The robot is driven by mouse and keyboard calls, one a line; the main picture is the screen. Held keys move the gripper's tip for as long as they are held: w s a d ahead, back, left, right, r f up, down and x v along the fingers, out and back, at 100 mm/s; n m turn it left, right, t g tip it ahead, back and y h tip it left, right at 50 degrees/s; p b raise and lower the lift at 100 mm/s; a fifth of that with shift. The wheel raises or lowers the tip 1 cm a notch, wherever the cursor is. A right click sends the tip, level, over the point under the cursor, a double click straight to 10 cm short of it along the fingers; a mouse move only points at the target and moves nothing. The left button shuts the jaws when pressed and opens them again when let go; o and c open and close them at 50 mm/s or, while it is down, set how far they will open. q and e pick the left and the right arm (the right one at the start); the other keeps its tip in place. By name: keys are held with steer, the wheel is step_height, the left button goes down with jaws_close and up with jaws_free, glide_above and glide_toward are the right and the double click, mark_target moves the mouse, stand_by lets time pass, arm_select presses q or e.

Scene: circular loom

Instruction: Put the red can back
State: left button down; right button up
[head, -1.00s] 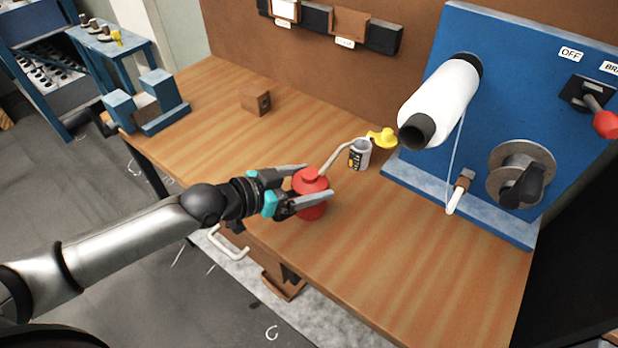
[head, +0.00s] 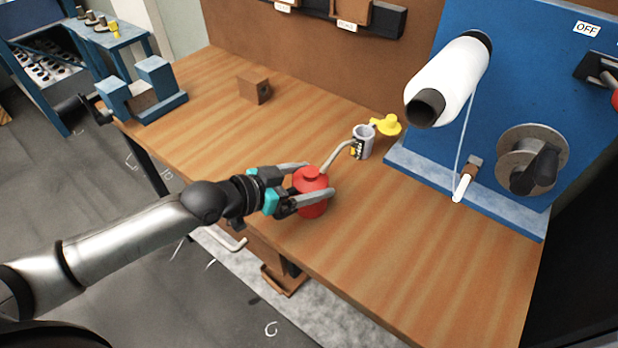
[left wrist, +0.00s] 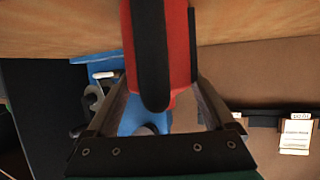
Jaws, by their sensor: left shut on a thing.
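The red can (head: 312,181) has a long pale curved spout that points up and to the right in the head view. My left gripper (head: 308,184) is shut on it, with one finger on each side of its body. The can is upright, at the wooden bench top; I cannot tell whether its base touches the wood. In the left wrist view the red can (left wrist: 181,45) fills the top middle between the fingers (left wrist: 165,95), with a dark band in front of it. My right gripper is not in view.
A grey cup (head: 364,142) and a yellow piece (head: 387,125) stand beyond the spout. The blue machine panel (head: 540,100) with a white spool (head: 450,80) stands at right. The bench's front right is clear.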

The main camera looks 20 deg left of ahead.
arm_select(q)
steer(key=shift+f, duration=0.2)
jaws_free()
steer(key=shift+f, duration=0.15)
steer(key=p+v, duration=0.5)
steer(key=v, duration=1)
steer(key=shift+a, duration=0.15)
